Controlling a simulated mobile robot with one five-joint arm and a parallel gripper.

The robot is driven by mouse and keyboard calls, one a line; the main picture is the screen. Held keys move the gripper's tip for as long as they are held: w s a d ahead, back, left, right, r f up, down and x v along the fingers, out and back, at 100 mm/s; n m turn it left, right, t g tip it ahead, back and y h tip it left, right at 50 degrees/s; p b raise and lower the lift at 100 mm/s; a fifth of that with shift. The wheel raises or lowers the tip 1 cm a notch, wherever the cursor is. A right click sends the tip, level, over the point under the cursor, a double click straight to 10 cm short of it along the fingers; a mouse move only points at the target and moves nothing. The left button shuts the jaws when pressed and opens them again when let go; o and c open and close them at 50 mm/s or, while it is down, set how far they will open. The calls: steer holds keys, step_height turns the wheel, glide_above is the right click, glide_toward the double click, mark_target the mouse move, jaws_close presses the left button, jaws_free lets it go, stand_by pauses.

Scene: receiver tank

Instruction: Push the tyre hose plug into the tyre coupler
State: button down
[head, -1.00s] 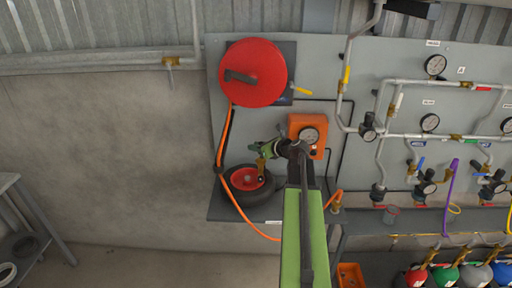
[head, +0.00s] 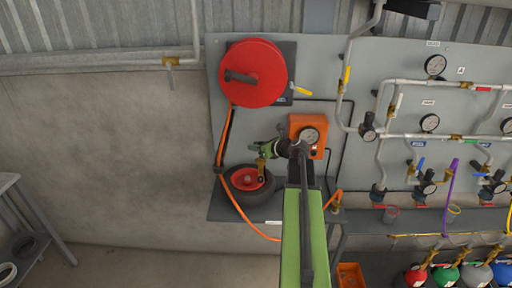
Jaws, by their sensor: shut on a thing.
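My gripper (head: 262,163) is above the tyre with the red hub (head: 247,179), in front of the grey panel, at the end of my green and black arm. It is shut on a small brass fitting (head: 261,172), which looks like the tyre hose plug and hangs just over the hub's right side. The orange hose (head: 227,195) runs down from the red reel (head: 253,73) past the tyre's left side and along below it. The tyre coupler cannot be told apart at this size. I cannot tell whether the plug touches anything.
An orange box with a gauge (head: 308,133) is mounted just right of my gripper. Pipes, gauges and valves fill the panel on the right. The bare wall on the left is clear.

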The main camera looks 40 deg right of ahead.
steer(key=shift+f, duration=0.15)
steer(key=shift+f+b, duration=0.3)
steer(key=shift+b, duration=0.15)
steer(key=shift+f+b, duration=0.4)
steer(key=shift+b, duration=0.05)
steer(key=c, duration=1.2)
jaws_free()
steer(key=p+v, duration=0.7)
steer(key=v, duration=1)
steer(key=shift+s+r, duration=0.1)
steer(key=shift+s, duration=0.1)
